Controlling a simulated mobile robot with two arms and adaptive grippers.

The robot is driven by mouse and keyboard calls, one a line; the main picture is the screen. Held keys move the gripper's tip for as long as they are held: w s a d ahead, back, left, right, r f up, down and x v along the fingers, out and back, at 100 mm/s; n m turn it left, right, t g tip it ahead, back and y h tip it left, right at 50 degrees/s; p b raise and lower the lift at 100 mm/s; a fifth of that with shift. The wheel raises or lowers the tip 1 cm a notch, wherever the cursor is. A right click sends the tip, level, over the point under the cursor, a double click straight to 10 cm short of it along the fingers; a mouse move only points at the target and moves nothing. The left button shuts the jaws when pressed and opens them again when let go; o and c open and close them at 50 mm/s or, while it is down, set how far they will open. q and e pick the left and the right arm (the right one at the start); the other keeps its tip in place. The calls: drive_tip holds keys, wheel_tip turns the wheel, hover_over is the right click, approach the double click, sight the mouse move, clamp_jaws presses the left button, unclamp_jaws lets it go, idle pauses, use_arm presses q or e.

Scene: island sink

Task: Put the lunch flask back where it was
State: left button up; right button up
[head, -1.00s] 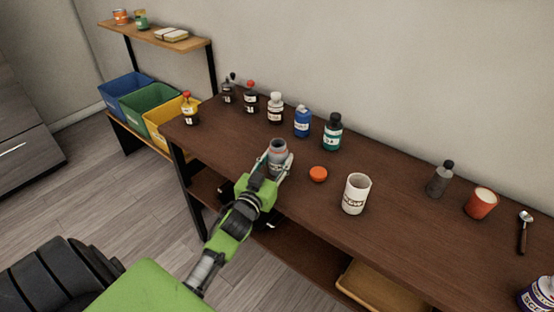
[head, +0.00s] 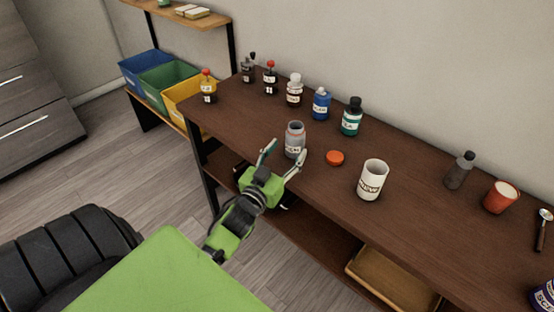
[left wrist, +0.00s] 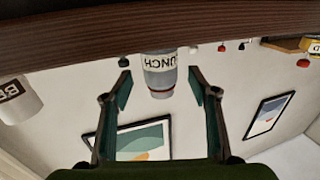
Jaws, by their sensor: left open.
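The lunch flask (head: 295,140) is a grey open-topped jar with a white label, standing upright on the dark wooden table near its front edge. Its orange lid (head: 335,158) lies apart on the table to its right. My left gripper (head: 283,155) is open just in front of the flask, its fingers spread and apart from it. In the left wrist view, which is upside down, the flask (left wrist: 159,75) with its "LUNCH" label shows between and beyond the two open fingers (left wrist: 160,95). My right gripper is not in view.
A white mug (head: 372,180) stands right of the lid. Several bottles, including a blue one (head: 320,104) and a green one (head: 351,117), line the back. A grey bottle (head: 459,170) and a red cup (head: 501,197) are farther right. Coloured bins (head: 170,80) stand left.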

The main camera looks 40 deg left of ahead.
use_arm(q)
drive_tip(key=shift+s+d, duration=0.2)
drive_tip(key=shift+s, duration=0.9)
drive_tip(key=shift+s+d, duration=0.2)
drive_tip(key=shift+s, duration=0.9)
drive_tip(key=shift+s+d, duration=0.2)
drive_tip(key=shift+s, duration=0.9)
